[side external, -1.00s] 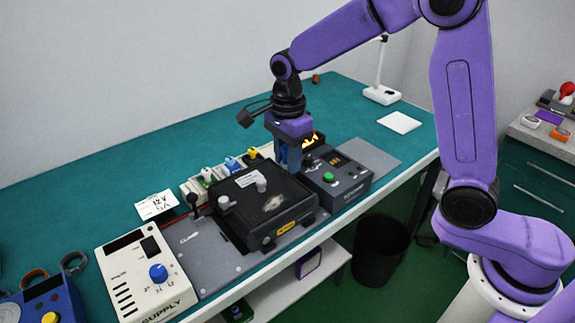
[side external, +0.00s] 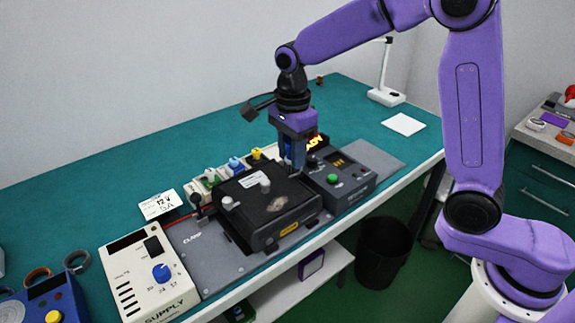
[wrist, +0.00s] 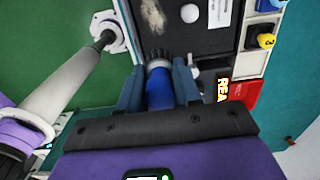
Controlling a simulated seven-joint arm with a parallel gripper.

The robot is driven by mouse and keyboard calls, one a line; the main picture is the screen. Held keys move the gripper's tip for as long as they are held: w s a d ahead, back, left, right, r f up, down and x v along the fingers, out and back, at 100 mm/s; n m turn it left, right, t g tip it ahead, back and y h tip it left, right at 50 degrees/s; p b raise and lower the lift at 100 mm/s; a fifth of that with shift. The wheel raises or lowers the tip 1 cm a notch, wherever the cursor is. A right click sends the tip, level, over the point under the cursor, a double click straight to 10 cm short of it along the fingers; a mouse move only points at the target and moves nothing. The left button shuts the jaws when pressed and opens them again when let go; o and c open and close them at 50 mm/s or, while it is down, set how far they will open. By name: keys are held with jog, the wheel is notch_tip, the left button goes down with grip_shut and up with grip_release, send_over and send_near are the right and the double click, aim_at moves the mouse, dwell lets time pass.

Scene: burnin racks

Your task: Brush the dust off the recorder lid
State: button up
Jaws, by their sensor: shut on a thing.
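My gripper (side external: 295,165) is shut on a brush with a blue handle (wrist: 160,92). The brush's dark bristles (wrist: 160,57) point toward the recorder in the wrist view. The black recorder (side external: 246,207) lies on a grey plate, with its lid shut. A pale dust patch (wrist: 153,16) marks the lid; it also shows in the side view (side external: 277,203), near the lid's front right. My gripper is at the lid's right rear edge. Whether the bristles touch the lid cannot be told.
A white knob (wrist: 190,12) stands up from the lid. A grey control box (side external: 340,184) with a green button is close right of the recorder. A cream supply unit (side external: 150,272) stands front left. Coloured clips (side external: 236,166) line the back. The teal bench behind is largely clear.

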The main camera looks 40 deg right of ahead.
jog(key=shift+f, duration=0.1)
jog(key=shift+f, duration=3.65)
jog(key=shift+a+f, duration=0.25)
jog(key=shift+a, duration=3.5)
jog(key=shift+d, duration=3.85)
jog(key=shift+a+r, duration=0.1)
jog(key=shift+r, duration=3.95)
